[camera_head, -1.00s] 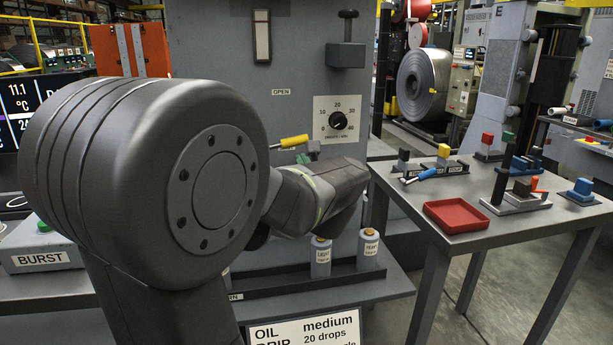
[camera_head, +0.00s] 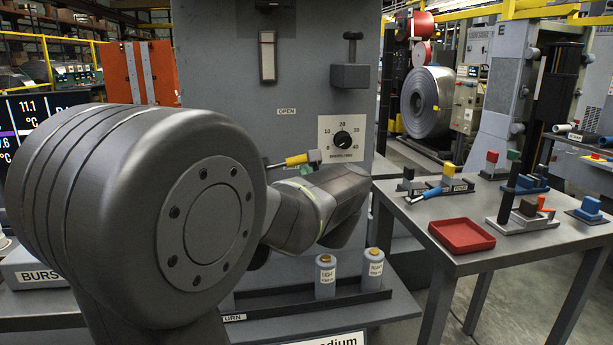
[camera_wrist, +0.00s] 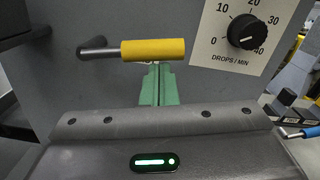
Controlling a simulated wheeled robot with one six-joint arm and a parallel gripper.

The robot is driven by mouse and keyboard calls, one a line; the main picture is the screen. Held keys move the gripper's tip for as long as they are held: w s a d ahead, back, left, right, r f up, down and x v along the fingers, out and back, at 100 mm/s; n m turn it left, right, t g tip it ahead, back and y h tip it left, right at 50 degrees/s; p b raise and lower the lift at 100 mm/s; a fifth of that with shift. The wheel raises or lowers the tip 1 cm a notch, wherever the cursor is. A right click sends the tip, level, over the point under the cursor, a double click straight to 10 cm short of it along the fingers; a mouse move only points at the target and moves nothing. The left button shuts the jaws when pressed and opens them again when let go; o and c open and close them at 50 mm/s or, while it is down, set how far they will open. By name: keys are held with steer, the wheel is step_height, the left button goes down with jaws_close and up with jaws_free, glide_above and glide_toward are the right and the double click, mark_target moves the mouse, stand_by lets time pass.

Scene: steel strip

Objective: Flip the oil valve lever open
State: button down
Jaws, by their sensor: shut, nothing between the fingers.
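The oil valve lever shows as a yellow cylindrical grip (camera_wrist: 153,49) on a dark bent rod, lying nearly level in front of the grey panel. In the head view its yellow grip (camera_head: 300,159) shows just above my forearm, below an "OPEN" label (camera_head: 286,111). My gripper (camera_wrist: 156,70) shows in the wrist view as green fingers, closed together with nothing between them. Their tips are right under the middle of the yellow grip; I cannot tell whether they touch it. In the head view the fingers are mostly hidden by my arm.
A drops-per-minute dial (camera_head: 343,140) is on the panel right of the lever. Bottles labelled light (camera_head: 325,277) and heavy (camera_head: 373,268) stand on a ledge below. At right, a table holds a red tray (camera_head: 461,235) and several small devices.

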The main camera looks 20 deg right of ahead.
mark_target(302, 156)
steer(key=shift+r, duration=0.15)
steer(key=r+n+b, duration=0.1)
steer(key=n, duration=0.1)
steer(key=r+n+b, duration=0.1)
steer(key=n, duration=0.1)
steer(key=shift+a+r, duration=0.2)
steer(key=shift+r, duration=0.2)
steer(key=w+a+r+n+b, duration=0.1)
steer(key=a+r+n+b, duration=0.2)
steer(key=n, duration=0.8)
steer(key=shift+w+a+r+g+y, duration=0.15)
steer(key=shift+a+r+g+y, duration=0.2)
steer(key=shift+a+r, duration=0.85)
steer(key=shift+d+r, duration=0.15)
